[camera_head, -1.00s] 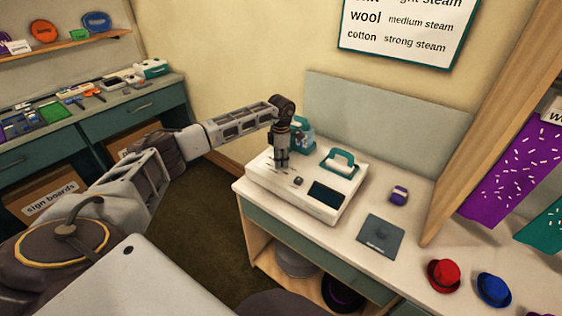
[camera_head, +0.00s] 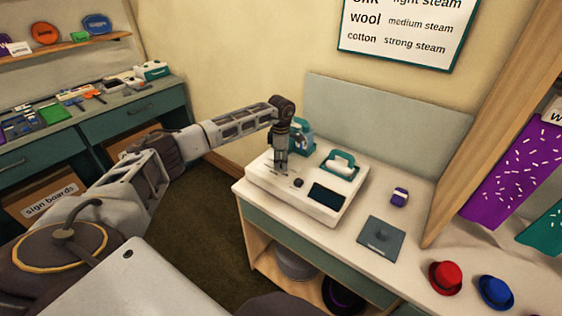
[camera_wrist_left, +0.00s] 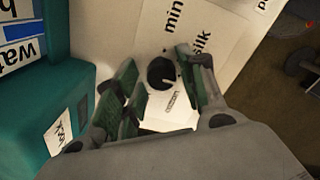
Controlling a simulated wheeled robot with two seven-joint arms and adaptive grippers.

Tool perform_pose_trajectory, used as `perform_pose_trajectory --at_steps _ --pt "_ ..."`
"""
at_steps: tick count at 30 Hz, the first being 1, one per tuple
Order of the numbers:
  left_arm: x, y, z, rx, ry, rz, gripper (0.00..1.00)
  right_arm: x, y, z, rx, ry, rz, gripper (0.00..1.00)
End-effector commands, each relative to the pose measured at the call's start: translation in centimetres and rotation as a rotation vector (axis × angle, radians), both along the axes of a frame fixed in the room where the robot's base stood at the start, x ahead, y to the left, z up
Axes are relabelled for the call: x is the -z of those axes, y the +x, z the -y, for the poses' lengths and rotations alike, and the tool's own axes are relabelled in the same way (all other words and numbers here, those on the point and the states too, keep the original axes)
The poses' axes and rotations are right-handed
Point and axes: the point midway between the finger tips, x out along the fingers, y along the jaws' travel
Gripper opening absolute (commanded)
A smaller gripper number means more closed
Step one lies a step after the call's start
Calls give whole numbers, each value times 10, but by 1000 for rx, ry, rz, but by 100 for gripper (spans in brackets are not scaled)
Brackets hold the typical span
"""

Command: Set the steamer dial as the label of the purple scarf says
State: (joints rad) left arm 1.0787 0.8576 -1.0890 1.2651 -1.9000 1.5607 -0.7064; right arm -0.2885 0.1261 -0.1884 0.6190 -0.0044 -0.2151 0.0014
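The steamer (camera_head: 318,205) is a white box with a dark panel, on the counter. Its black dial (camera_head: 298,183) also shows in the left wrist view (camera_wrist_left: 160,73), with the printed words "min" and "silk" beside it. My left gripper (camera_head: 281,174) points down over the steamer, beside the dial in the head view. In the wrist view its fingers (camera_wrist_left: 160,98) are apart with the dial showing between them; contact cannot be told. The purple scarf (camera_head: 512,172) hangs at the right; its label (camera_head: 556,116) is cut off after "w". My right gripper is out of view.
A wall chart (camera_head: 405,32) pairs wool with medium steam and cotton with strong steam. A grey plate (camera_head: 381,239), a purple roll (camera_head: 399,197) and hats (camera_head: 445,277) lie to the right.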

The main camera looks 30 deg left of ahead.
Motion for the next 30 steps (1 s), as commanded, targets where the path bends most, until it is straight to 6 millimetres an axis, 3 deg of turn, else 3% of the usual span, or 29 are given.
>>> perform_pose_trajectory --at_steps 8,17,30 --pt "2 -1 0 0 0 -4 50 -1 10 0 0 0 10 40" --pt "-6 -1 0 1 1 -3 50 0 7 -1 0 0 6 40" --pt "-63 0 0 0 -1 -1 50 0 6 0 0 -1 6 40"
